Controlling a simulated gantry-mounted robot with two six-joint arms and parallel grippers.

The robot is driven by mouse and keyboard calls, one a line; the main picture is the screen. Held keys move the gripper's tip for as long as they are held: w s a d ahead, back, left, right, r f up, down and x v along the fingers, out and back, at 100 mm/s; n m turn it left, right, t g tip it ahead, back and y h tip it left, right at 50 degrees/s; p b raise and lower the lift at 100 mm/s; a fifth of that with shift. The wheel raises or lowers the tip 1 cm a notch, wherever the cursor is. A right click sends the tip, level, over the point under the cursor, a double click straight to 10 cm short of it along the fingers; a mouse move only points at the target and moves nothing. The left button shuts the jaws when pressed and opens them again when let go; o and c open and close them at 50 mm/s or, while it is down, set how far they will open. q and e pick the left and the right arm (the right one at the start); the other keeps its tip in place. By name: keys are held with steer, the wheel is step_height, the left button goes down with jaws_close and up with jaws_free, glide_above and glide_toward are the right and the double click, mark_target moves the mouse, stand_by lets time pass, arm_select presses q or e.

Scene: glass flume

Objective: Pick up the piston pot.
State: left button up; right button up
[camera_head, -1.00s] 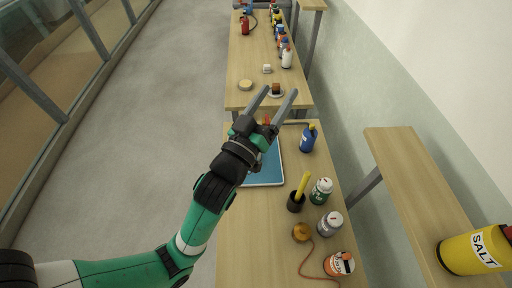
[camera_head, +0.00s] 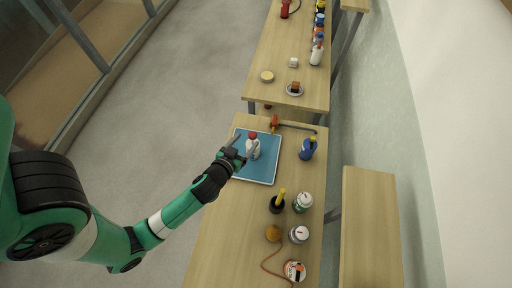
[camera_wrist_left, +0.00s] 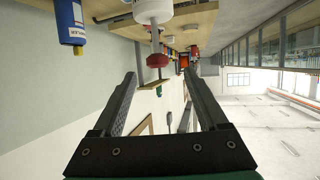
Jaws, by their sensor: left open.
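The piston pot (camera_head: 254,150), a white pot with a red knob on top, stands upright on a blue tray (camera_head: 268,164). In the left wrist view the red knob (camera_wrist_left: 157,61) and its thin rod show upside down near the top, below the white body (camera_wrist_left: 153,12). My left gripper (camera_head: 243,147) is open and empty, right beside the pot on its left in the head view. In the left wrist view the fingers (camera_wrist_left: 160,82) are spread apart, with the knob just beyond them. I cannot tell whether a finger touches the pot. My right gripper is not in view.
A black cup with a yellow handle (camera_head: 278,204), several jars and a brass ball (camera_head: 273,233) stand nearer. A second table (camera_head: 255,82) stands farther back.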

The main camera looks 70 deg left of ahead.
mark_target(251, 134)
arm_select(q)
steer(key=x, duration=0.3)
steer(key=shift+w+a, duration=0.1)
steer(key=shift+w, duration=0.05)
steer(key=shift+f+x, duration=0.1)
steer(key=shift+x, duration=1.4)
steer(key=shift+f+x, duration=0.15)
steer(key=shift+x, duration=1.3)
steer(key=shift+d, duration=0.25)
jaws_close()
